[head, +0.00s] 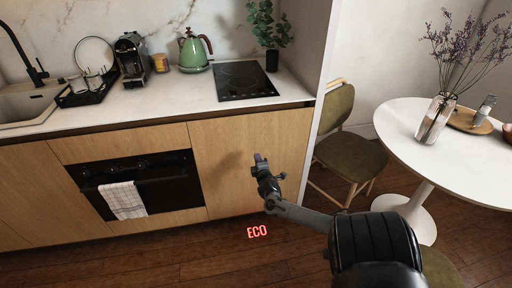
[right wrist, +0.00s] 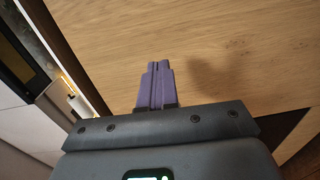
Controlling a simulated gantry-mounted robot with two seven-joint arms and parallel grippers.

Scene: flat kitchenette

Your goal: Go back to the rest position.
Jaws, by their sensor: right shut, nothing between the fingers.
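My right gripper (head: 260,160) is in front of the plain wooden cabinet door (head: 235,150), to the right of the oven. In the right wrist view its two purple-grey fingers (right wrist: 155,84) are pressed together with nothing between them. The wooden door (right wrist: 220,50) fills much of that view, and a shadow falls on it beside the fingers. My left gripper is not in either view.
The black oven (head: 140,185) has a towel (head: 123,200) on its handle. The counter (head: 170,103) holds a green kettle (head: 193,52) and a hob (head: 245,80). A chair (head: 348,150) and a round white table (head: 415,130) stand at right.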

